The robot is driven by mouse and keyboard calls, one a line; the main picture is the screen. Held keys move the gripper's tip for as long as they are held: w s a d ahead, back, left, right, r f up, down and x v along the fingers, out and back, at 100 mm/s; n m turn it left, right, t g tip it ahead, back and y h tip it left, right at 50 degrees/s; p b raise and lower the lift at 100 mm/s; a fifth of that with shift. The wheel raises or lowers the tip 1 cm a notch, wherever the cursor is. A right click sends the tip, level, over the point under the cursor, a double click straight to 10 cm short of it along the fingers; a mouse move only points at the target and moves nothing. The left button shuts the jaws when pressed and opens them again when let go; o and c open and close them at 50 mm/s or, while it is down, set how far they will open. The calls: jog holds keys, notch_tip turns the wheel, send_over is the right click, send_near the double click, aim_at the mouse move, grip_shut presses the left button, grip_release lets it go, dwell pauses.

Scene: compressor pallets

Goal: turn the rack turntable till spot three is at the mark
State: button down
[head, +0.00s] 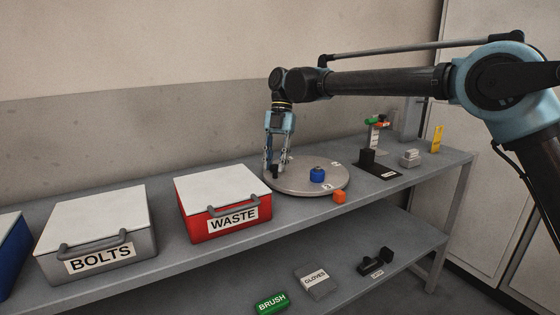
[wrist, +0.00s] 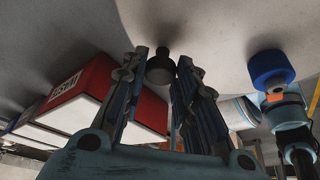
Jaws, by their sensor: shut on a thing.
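The round grey turntable (head: 300,188) lies on the upper shelf; its pale disc also fills the top of the wrist view (wrist: 215,25). A blue knob-like piece (head: 317,175) stands on it and shows at the right in the wrist view (wrist: 270,68). Small white number labels sit near its rim, too small to read surely. An orange block (head: 339,197) is at the rim's front right. My gripper (head: 275,172) points down at the turntable's left side, shut on a black knob (wrist: 160,68) that stands on the disc. The fingers partly hide the knob in the head view.
A red WASTE box (head: 205,190) stands close left of the turntable, then a grey BOLTS box (head: 95,225). A black stand (head: 378,168), grey blocks (head: 410,158) and a yellow piece (head: 437,138) are at right. The lower shelf holds BRUSH (head: 271,302) and GLOVES (head: 315,281) items.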

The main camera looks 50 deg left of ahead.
jog(key=shift+w+d, duration=0.1)
jog(key=shift+w, duration=0.25)
jog(key=c, duration=1.3)
grip_release()
jog(key=shift+w+d+r, duration=0.1)
jog(key=shift+s, duration=0.25)
jog(key=v, duration=1.2)
jog(key=shift+w, duration=0.1)
